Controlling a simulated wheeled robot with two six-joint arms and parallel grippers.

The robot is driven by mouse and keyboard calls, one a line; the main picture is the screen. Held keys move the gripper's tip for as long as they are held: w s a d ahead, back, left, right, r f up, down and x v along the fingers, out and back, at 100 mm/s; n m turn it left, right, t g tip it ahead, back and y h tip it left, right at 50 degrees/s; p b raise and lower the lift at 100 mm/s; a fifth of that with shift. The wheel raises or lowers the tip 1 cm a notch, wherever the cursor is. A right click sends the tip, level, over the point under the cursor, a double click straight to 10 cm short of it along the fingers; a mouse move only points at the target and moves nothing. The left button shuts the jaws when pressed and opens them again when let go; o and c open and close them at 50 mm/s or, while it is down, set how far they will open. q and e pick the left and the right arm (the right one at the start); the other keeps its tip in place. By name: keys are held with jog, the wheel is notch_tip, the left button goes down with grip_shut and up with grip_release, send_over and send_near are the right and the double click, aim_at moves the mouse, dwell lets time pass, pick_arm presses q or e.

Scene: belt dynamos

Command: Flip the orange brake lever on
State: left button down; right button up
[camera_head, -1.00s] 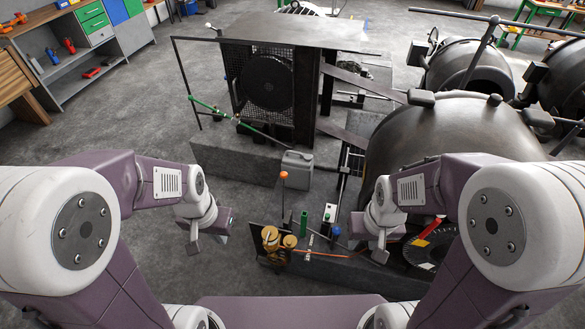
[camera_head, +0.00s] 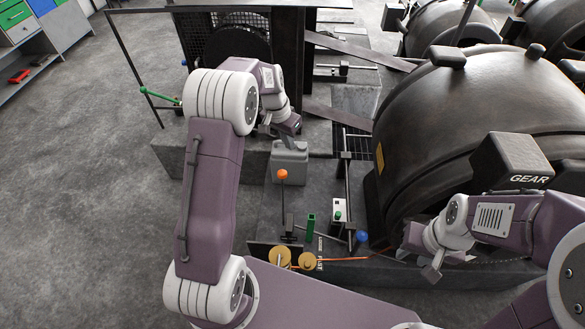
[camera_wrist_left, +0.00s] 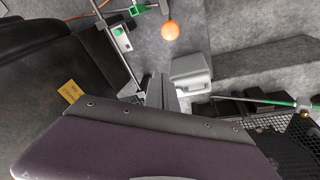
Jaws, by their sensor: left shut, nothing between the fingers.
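The orange brake lever (camera_head: 282,174) is an upright rod with an orange ball knob, standing on the machine's base in the head view. In the left wrist view its orange knob (camera_wrist_left: 170,30) shows near the top. My left gripper (camera_head: 293,143) is shut and empty, above the grey canister and beyond the lever, apart from the knob. Its fingertips (camera_wrist_left: 160,90) show at the middle of the left wrist view. My right gripper (camera_head: 431,273) hangs low beside the large dark machine at the right; its finger gap is too small to make out.
A grey canister (camera_head: 289,160) stands just behind the lever. A green handle (camera_head: 310,226), a blue knob (camera_head: 361,236) and brass-coloured round parts (camera_head: 283,257) are close in front. The large dark gear machine (camera_head: 470,130) fills the right. Open floor (camera_head: 90,180) lies left.

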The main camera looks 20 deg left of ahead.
pick_arm(q)
jog(key=b+x, duration=0.2)
jog(key=x, duration=0.8)
jog(key=s, duration=0.1)
jog(key=s+a, duration=0.1)
jog(key=s, duration=0.1)
jog(key=shift+s+a+r, duration=0.25)
jog(key=shift+s+a, duration=0.05)
jog(key=shift+s, duration=0.05)
